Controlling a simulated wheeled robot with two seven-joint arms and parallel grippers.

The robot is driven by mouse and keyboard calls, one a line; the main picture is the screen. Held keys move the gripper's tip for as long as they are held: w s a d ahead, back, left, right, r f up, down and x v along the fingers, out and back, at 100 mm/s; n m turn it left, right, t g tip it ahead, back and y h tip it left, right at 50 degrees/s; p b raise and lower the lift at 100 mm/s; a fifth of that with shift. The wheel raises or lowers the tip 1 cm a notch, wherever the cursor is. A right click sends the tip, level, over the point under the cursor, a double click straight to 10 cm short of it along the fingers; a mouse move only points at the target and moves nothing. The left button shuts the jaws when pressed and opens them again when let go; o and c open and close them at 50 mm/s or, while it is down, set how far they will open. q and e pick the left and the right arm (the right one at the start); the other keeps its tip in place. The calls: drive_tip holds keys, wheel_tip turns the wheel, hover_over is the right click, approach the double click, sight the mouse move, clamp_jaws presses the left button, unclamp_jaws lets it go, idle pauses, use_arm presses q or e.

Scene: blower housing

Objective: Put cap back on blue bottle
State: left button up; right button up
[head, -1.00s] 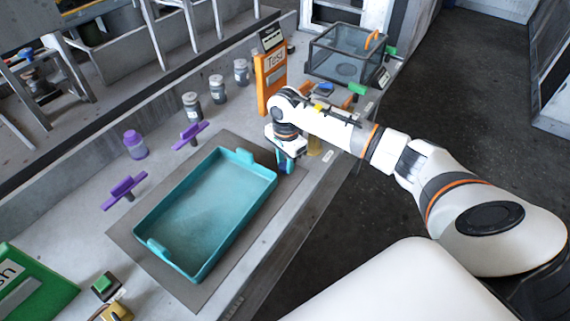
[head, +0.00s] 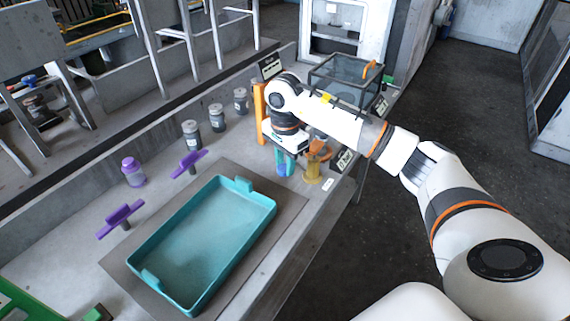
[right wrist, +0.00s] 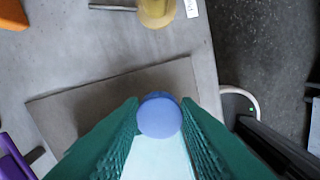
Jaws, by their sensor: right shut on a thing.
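My right gripper (head: 285,165) has green fingers pointing down, past the far right corner of the teal tray. It is shut on a blue, round, cap-like piece (right wrist: 160,116), seen from above between the fingers in the right wrist view. A bit of blue (head: 282,170) also shows at the fingertips in the head view. I cannot tell whether this is the cap alone or the top of the blue bottle. No other blue bottle shows. My left gripper is not in view.
The teal tray (head: 152,276) lies on a grey mat (head: 290,207). A yellow funnel-like piece (head: 312,172) stands close right of the gripper. An orange stand (head: 260,112) and glass-walled box (head: 330,72) are behind. A purple bottle (head: 133,172) and several dark jars (head: 191,134) line the left.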

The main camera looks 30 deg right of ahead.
drive_tip(key=s+a+n, duration=1.3)
drive_tip(key=s+n, duration=0.2)
drive_tip(key=n, duration=0.1)
drive_tip(key=shift+a+n, duration=0.3)
drive_tip(key=shift+a, duration=0.1)
